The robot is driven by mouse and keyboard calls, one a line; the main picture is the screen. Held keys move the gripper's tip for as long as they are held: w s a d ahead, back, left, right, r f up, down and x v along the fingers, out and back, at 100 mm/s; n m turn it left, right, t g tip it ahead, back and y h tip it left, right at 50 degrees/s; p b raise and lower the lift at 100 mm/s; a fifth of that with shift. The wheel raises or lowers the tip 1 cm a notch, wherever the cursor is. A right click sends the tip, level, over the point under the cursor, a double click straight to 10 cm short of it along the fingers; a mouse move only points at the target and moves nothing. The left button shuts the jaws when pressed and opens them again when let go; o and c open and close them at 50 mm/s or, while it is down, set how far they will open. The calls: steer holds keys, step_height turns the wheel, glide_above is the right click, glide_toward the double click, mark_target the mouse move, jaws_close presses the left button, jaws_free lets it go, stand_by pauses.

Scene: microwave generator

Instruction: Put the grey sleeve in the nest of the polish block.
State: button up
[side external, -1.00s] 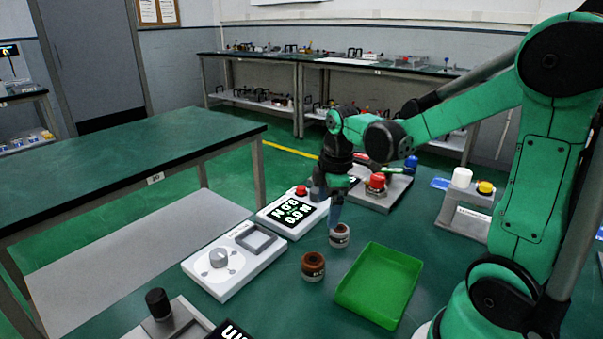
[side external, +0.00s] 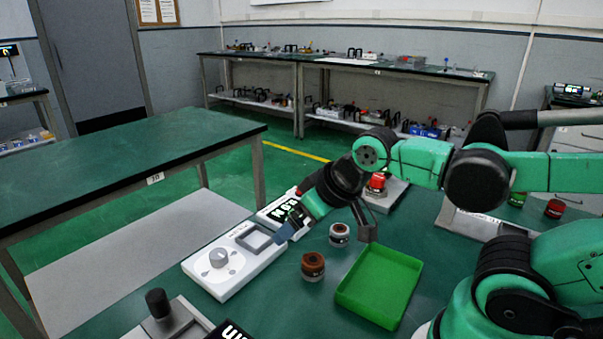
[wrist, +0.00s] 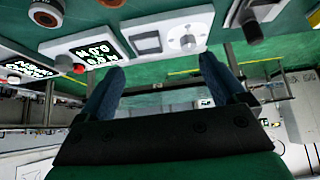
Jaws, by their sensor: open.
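The grey sleeve (side external: 339,235), a short pale ring with a dark middle, stands upright on the green bench; a similar ring shows at the top left of the wrist view (wrist: 45,13). Nothing is between the fingers (wrist: 160,85) in the wrist view. A white block (side external: 222,268) with a grey dial and a square recess lies left of the sleeve. Its lettering is too small to read, so I cannot tell whether it is the polish block.
A brown ring (side external: 313,266) stands just in front of the grey sleeve. A green tray (side external: 380,287) lies to the right. A block with a display (side external: 272,217) is partly behind my gripper. A grey block with a black knob (side external: 160,305) is at the near left.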

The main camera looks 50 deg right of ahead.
steer(key=w+d+f+m+g+h, duration=0.1)
steer(key=w+d+f+m+g, duration=0.2)
steer(key=d, duration=0.4)
steer(key=m+g, duration=0.3)
steer(key=g, duration=0.1)
glide_above(340, 229)
step_height(340, 229, down, 4)
steer(key=shift+a+r+y, duration=0.15)
steer(key=shift+r+y, duration=0.05)
steer(key=shift+y, duration=0.2)
steer(key=shift+d+f, duration=0.2)
steer(key=shift+f, duration=2.8)
steer(key=shift+c, duration=0.2)
jaws_close()
steer(key=shift+r, duration=0.2)
